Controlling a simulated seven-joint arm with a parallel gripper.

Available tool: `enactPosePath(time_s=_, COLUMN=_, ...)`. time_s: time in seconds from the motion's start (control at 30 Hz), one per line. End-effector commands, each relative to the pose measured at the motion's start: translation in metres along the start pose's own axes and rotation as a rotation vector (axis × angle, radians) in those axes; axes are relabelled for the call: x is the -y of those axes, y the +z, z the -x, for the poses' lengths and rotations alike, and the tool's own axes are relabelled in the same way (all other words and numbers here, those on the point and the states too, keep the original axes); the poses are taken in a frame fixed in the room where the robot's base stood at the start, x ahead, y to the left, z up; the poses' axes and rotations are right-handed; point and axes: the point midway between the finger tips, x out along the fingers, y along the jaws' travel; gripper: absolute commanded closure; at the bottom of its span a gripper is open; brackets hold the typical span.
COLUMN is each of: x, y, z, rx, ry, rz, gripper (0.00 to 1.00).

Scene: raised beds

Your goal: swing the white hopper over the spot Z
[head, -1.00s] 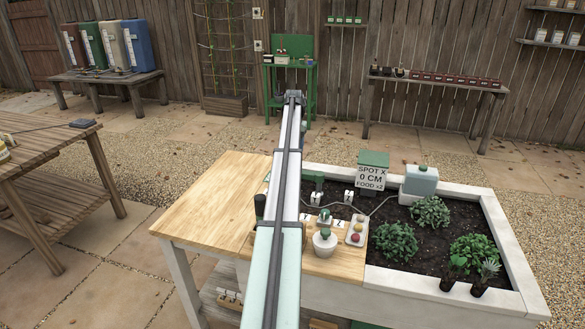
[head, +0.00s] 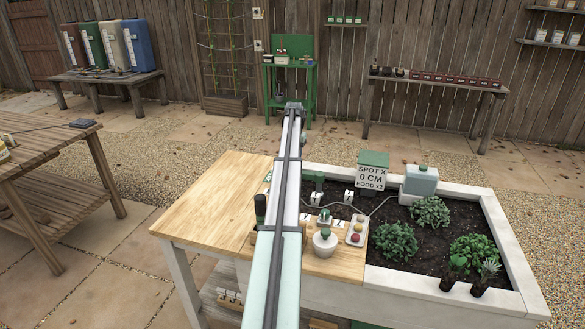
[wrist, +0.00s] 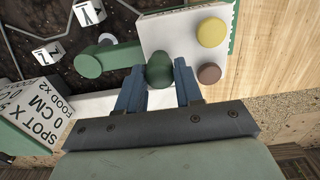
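My gripper (wrist: 160,80) shows in the wrist view; my own arm hides it in the head view. Its blue fingers press against both sides of a dark green knob (wrist: 160,70). The knob is beside a white panel (wrist: 168,35) with yellow and brown discs. A white marker reads X (wrist: 89,12); another (wrist: 46,53) may read Z. I cannot tell for certain which part is the white hopper.
The sign reading SPOT X 0 CM FOOD x2 (head: 372,178) stands at the bed's back edge, near a pale tank with a green cap (head: 420,180). Plants (head: 395,243) grow at the right.

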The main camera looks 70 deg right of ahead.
Motion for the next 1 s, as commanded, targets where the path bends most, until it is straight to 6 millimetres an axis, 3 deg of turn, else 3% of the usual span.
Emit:
enactPosePath(time_s=0.13, x=0.0, y=0.0, z=0.0, rx=0.0, ry=0.0, rz=0.0, gripper=0.77)
enactPosePath(time_s=0.63, x=-0.002, y=0.018, z=0.0, rx=0.0, ry=0.0, rz=0.0, gripper=0.77)
enactPosePath(time_s=1.0, x=-0.002, y=0.019, z=0.0, rx=0.0, ry=0.001, rz=0.0, gripper=0.77)
